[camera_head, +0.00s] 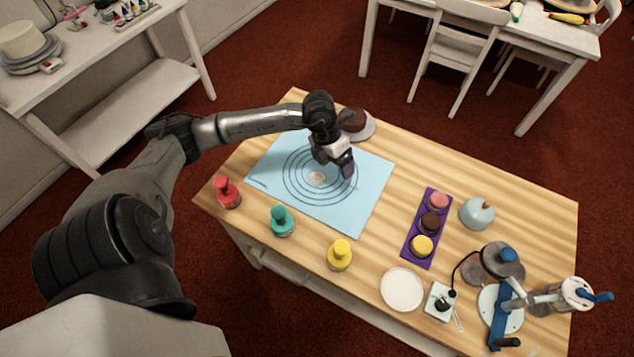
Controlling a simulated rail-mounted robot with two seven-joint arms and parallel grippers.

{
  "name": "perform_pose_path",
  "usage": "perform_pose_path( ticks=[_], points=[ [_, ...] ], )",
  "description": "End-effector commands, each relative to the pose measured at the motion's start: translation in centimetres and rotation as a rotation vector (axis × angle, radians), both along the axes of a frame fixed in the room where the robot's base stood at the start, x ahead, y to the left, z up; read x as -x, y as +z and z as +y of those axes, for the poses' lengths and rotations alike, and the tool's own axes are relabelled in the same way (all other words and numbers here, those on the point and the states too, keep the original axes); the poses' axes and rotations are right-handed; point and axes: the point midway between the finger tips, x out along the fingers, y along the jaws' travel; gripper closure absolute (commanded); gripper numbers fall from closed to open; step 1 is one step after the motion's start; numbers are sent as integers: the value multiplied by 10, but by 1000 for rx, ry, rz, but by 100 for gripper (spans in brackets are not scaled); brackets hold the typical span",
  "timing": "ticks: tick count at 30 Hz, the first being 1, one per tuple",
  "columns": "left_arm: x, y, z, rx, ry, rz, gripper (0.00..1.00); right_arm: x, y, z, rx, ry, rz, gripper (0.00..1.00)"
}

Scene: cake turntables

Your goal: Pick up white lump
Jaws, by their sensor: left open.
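A small white lump (316,179) lies on the blue mat (372,192), near the middle of the dark rings drawn on it. My left gripper (342,172) is above the mat, just to the right of the lump in the picture, with its fingers pointing down. It is open, and nothing shows between its fingers. The height of the fingertips over the mat is hard to tell. My right gripper does not show in this view.
Red (228,193), teal (282,222) and yellow (340,255) bottles stand along the table's front edge. A brown cake (352,120) is behind my gripper. A purple tray (408,250), white plate (402,289) and a device with a blue knob (503,262) are to the right.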

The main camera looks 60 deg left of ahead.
Motion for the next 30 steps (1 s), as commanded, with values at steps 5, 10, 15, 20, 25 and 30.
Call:
perform_pose_path(
  ticks=[5, 10, 15, 20, 25, 30],
  points=[
    [7, 1, 55, -215, 61, 107, 19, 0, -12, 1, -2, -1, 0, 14],
    [12, -6, 74, -291, 90, 152, 19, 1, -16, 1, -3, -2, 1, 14],
    [13, -35, 75, -299, 95, 159, 19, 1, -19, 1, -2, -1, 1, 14],
    [13, -60, 75, -297, 94, 157, 19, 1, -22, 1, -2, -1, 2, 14],
    [13, -76, 75, -298, 93, 155, 19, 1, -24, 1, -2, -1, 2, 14],
    [13, -81, 75, -297, 93, 154, 19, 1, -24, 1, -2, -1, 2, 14]
  ],
)
